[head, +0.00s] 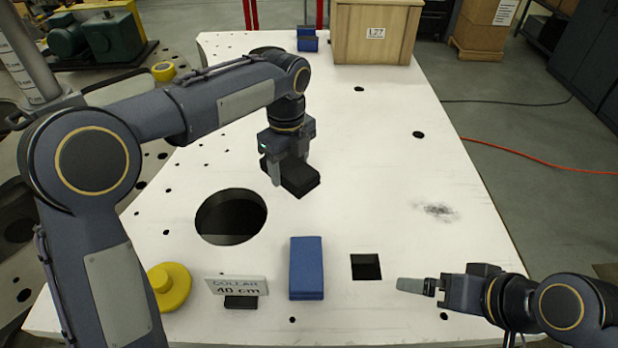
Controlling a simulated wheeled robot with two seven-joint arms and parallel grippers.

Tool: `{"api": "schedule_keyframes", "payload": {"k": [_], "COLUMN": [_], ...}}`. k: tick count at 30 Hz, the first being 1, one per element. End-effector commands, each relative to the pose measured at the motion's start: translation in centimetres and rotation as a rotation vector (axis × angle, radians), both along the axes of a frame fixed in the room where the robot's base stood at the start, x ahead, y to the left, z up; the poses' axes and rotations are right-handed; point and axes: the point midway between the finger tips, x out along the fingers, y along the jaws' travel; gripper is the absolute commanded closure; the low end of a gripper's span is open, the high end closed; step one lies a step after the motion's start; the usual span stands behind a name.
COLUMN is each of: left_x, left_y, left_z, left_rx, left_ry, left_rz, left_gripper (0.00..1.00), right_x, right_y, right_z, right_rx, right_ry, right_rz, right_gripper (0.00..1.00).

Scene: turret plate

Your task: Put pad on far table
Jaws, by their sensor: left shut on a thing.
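My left gripper (288,172) reaches down over the middle of the white plate and is shut on a black block-like pad (302,182). The fingers partly hide the pad, and I cannot tell whether it touches the plate or hangs just above it. My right gripper (416,287) is low at the right, over the near part of the plate, with nothing seen in it. Its fingers overlap from this side, so their opening is unclear. The white table plate (370,150) stretches away from me; I cannot make out a separate far table with certainty.
A large round hole (231,216) and a square hole (366,267) open in the plate. A blue block (306,268), a "COLLAR 40 cm" sign (237,286) and a yellow knob (170,287) are near. A wooden crate (376,32) and blue item (307,42) stand at the far end.

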Motion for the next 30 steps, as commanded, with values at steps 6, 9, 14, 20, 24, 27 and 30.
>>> {"api": "schedule_keyframes", "payload": {"k": [6, 9, 14, 20, 24, 27, 30], "left_x": [2.2, 2.7, 3.2, 3.3, 3.3, 3.3, 3.3], "left_y": [-2.7, -3.4, -3.9, -4.1, -4.0, -4.0, -4.0], "left_z": [-3.9, -4.9, -5.7, -8.3, -9.2, -9.1, -9.2], "left_rx": [0.003, 0.002, 0.001, 0.003, 0.001, 0.000, 0.001], "left_ry": [0.003, 0.002, -0.001, 0.003, -0.001, -0.001, -0.001], "left_rz": [-0.001, 0.000, 0.000, 0.000, 0.001, 0.001, 0.000], "left_gripper": [0.62, 0.62, 0.62, 0.62, 0.62, 0.62, 0.62], "right_x": [0.0, 0.0, 0.0, 0.0, 0.0, 0.0, 0.0], "right_y": [0.0, 0.0, 0.0, 0.0, 0.0, 0.0, 0.0], "right_z": [1.1, 1.3, 1.5, 1.8, 1.8, 1.8, 1.7], "right_rx": [0.000, 0.000, 0.000, 0.000, 0.000, 0.000, 0.000], "right_ry": [0.000, 0.000, 0.000, 0.000, 0.000, 0.000, 0.000], "right_rz": [0.000, 0.000, 0.000, 0.000, 0.000, 0.000, 0.000], "right_gripper": [0.00, 0.00, 0.00, 0.00, 0.00, 0.00, 0.00]}}
